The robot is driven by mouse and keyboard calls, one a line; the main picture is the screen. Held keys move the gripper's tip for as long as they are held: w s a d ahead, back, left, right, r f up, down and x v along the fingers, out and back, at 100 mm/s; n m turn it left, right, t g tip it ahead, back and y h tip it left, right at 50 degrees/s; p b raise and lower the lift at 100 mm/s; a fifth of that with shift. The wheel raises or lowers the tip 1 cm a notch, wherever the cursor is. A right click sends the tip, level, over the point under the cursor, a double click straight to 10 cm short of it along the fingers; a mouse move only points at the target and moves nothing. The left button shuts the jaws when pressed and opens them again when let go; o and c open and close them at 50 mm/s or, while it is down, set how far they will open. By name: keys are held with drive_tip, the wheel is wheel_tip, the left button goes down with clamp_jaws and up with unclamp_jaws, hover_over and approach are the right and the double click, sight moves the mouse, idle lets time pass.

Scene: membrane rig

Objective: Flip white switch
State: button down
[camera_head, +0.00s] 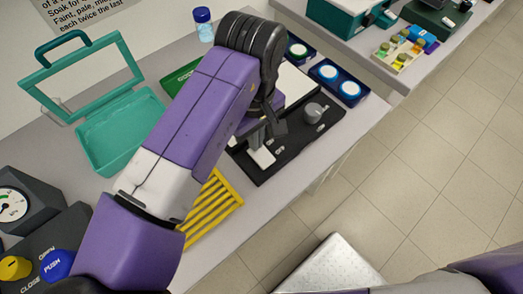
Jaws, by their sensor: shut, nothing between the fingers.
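A black panel (300,152) lies on the grey bench, right of my arm. What looks like the white switch (262,157), a pale upright block, stands at the panel's left part, partly covered by my gripper. My gripper (264,137) is shut and empty, pointing down just above or at this block. I cannot tell whether they touch. A grey round knob (313,112) sits on the panel to the right. My arm hides the panel's far left side.
A yellow slatted rack (212,207) lies just in front of the panel. A blue tray (338,83) with white round dishes is behind it. An open teal case (122,130) stands at left, near a blue PUSH button (57,264). The bench edge drops to tiled floor at right.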

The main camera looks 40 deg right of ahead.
drive_tip(key=shift+f+b, duration=0.3)
drive_tip(key=shift+f, duration=0.3)
drive_tip(key=shift+r, duration=0.1)
wheel_tip(320, 180, up, 7)
drive_tip(key=p, duration=0.7)
idle(0.4)
idle(0.5)
